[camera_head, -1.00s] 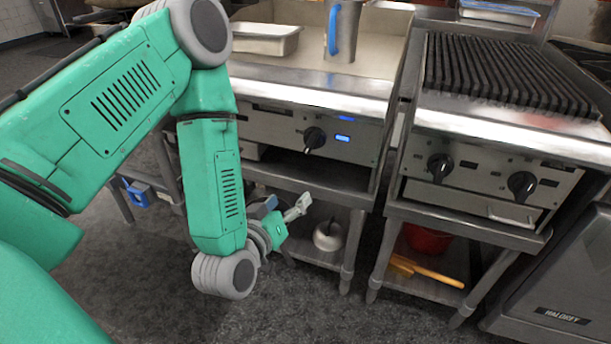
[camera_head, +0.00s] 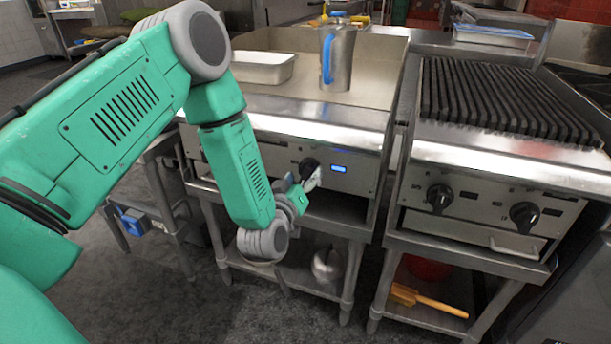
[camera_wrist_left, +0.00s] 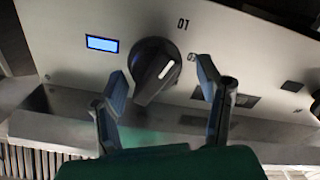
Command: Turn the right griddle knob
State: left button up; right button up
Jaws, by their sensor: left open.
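The black griddle knob (camera_head: 309,168) is on the steel front panel of the flat griddle, beside a small lit blue display (camera_head: 338,169). In the left wrist view the knob (camera_wrist_left: 156,70) is large, with a white pointer line slanting up and right. My left gripper (camera_head: 306,188) is open at the panel, partly covering the knob's lower edge in the head view. In the wrist view the left gripper (camera_wrist_left: 162,75) has one finger on each side of the knob, with gaps showing. How far the fingertips reach around it is unclear. My right gripper is not in view.
A steel pitcher (camera_head: 337,62) with a blue handle and a white tray (camera_head: 262,68) stand on the griddle. To the right, a ribbed grill (camera_head: 500,100) has two black knobs. Lower shelves hold a pot (camera_head: 327,265) and a yellow-handled tool (camera_head: 428,300).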

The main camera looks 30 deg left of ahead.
pick_arm(q)
jog(key=shift+w+d+r, duration=0.1)
jog(key=shift+w+d, duration=0.1)
jog(key=shift+w, duration=0.25)
jog(key=shift+w+d+r, duration=0.1)
jog(key=shift+w+d, duration=0.05)
jog(key=shift+w, duration=0.3)
jog(key=shift+a+f, duration=0.1)
jog(key=shift+a, duration=0.25)
jog(key=shift+c, duration=0.9)
jog(key=shift+a, duration=0.15)
jog(key=c, duration=0.8)
jog(key=shift+o, duration=0.3)
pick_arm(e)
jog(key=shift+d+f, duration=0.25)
pick_arm(q)
jog(key=shift+d, duration=0.25)
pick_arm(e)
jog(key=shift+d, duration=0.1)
